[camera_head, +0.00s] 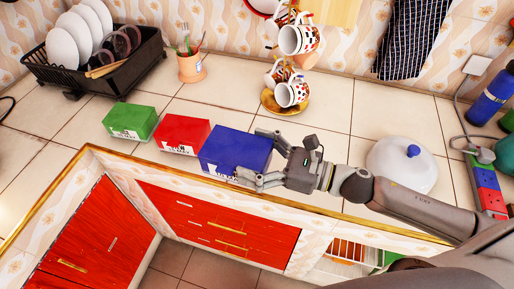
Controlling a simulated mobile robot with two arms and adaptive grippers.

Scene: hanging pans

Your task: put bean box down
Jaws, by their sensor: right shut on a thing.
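A blue box (231,150) with a white label on its front is at the counter's front edge, right of a red box (182,135) and a green box (130,122). The labels are too small to read, so I cannot tell by name which is the bean box. My right gripper (262,160) comes in from the right and is shut on the blue box at its right end. The blue box is roughly level, and I cannot tell whether its underside touches the counter. My left gripper is not in view.
A tiled counter (215,97) has free room behind the boxes. A black dish rack (125,76) and a utensil cup (191,68) stand at the back left. Mugs hang above a gold saucer (284,107). A white lid (402,165) lies behind my right arm, near a power strip (488,190).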

